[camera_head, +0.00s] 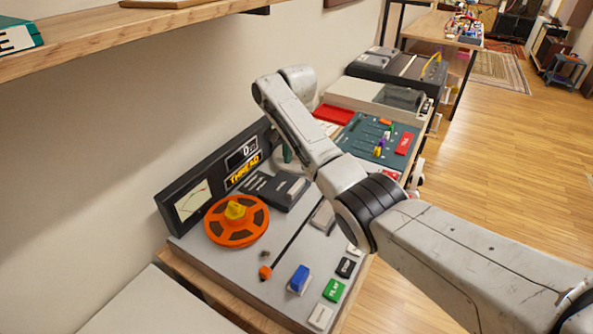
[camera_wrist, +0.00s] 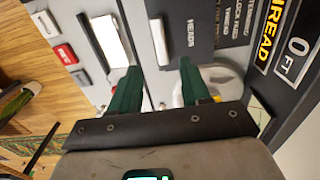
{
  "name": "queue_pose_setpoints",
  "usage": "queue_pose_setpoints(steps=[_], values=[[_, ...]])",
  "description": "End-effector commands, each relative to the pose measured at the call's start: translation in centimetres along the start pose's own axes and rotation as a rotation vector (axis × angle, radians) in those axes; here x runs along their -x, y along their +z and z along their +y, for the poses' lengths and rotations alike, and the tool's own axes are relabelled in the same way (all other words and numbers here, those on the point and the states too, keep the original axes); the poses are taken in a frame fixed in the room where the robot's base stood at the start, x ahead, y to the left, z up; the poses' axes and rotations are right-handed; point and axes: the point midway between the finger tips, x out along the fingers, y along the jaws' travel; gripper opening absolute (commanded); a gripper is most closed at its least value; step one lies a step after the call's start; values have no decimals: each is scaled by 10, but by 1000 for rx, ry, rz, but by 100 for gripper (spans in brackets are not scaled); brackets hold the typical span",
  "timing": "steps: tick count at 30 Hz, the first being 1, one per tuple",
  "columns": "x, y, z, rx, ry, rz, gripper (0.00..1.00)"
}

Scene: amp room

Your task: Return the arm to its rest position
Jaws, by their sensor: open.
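My arm (camera_head: 299,124) reaches from the lower right across the tape deck (camera_head: 195,247), bent at its far end. In the wrist view, my gripper (camera_wrist: 158,78) shows two dark green fingers set apart, with nothing held between them. The fingers are over the deck, near a dark block marked HEADS (camera_wrist: 188,28). A pale rounded part (camera_wrist: 222,82) lies by the right finger and is partly hidden by it. In the head view the gripper is mostly hidden behind the arm; only a bit of green shows near the deck's back panel.
An orange reel (camera_head: 237,220) sits on the deck's left, before an upright panel with a meter (camera_head: 193,199) and a THREAD display (camera_head: 243,168). A mixer panel (camera_head: 376,139) stands beyond the arm. A wooden shelf (camera_head: 130,34) overhangs upper left. The wooden floor (camera_head: 490,190) at right is mostly clear.

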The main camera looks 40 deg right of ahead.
Motion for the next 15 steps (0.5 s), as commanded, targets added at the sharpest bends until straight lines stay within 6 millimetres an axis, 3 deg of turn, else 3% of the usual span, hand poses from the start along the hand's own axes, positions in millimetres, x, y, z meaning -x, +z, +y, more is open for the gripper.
queue_pose_setpoints(steps=[5,15], values=[[12,0,0,1,0,0,47],[12,0,0,1,0,0,47]])
